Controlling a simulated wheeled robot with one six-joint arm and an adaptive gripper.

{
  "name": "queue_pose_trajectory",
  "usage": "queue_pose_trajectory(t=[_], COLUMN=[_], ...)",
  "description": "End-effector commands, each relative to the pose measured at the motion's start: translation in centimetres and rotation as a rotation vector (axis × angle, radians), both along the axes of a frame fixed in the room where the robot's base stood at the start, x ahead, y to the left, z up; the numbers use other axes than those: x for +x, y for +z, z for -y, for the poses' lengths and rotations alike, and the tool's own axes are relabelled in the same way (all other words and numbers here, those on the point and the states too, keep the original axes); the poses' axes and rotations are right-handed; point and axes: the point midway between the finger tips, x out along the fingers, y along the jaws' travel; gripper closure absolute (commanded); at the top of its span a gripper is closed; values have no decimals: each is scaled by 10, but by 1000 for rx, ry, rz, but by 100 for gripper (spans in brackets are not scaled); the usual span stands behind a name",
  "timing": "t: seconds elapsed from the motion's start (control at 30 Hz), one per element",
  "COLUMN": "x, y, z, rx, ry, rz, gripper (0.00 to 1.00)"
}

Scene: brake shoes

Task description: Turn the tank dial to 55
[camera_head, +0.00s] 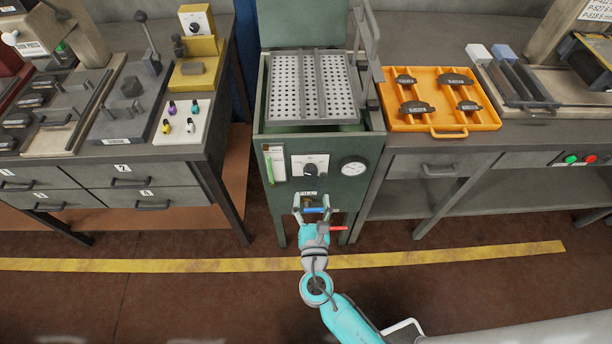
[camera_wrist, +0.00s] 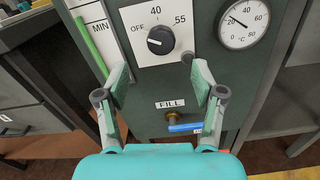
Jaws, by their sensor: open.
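The tank dial (camera_wrist: 160,40) is a black knob on a white plate marked OFF, 40 and 55. Its white mark points left, towards OFF. The dial also shows in the head view (camera_head: 311,170) on the front of the green tank (camera_head: 350,190). My gripper (camera_wrist: 161,76) is open and empty, its two fingers spread below the dial on either side. It does not appear to touch the dial. In the head view my gripper (camera_head: 313,203) is low in front of the tank, below the dial.
A round °C gauge (camera_wrist: 243,22) is right of the dial; a green level tube (camera_wrist: 92,45) is left. A blue-handled FILL valve (camera_wrist: 185,127) sits below. A red handle (camera_head: 333,228) is near my wrist. Benches flank the tank; an orange tray (camera_head: 440,127) holds several shoes.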

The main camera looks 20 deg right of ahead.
Motion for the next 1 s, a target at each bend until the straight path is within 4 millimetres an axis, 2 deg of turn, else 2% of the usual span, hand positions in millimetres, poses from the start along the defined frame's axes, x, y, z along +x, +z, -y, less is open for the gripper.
queue_pose_trajectory(t=[0.3, 0.5, 0.67, 0.93, 0.97, 1.0], x=[54, 77, 84, 85, 85, 85], y=[1, 0, 0, 0, 0, 0], z=[19, 26, 28, 28, 28, 28], rx=[4, 3, 4, 4, 4, 4], ry=[-3, -1, 0, 0, 0, 0], rz=[2, 0, 0, -1, -1, -1], gripper=[32, 32, 32, 32, 37, 47])
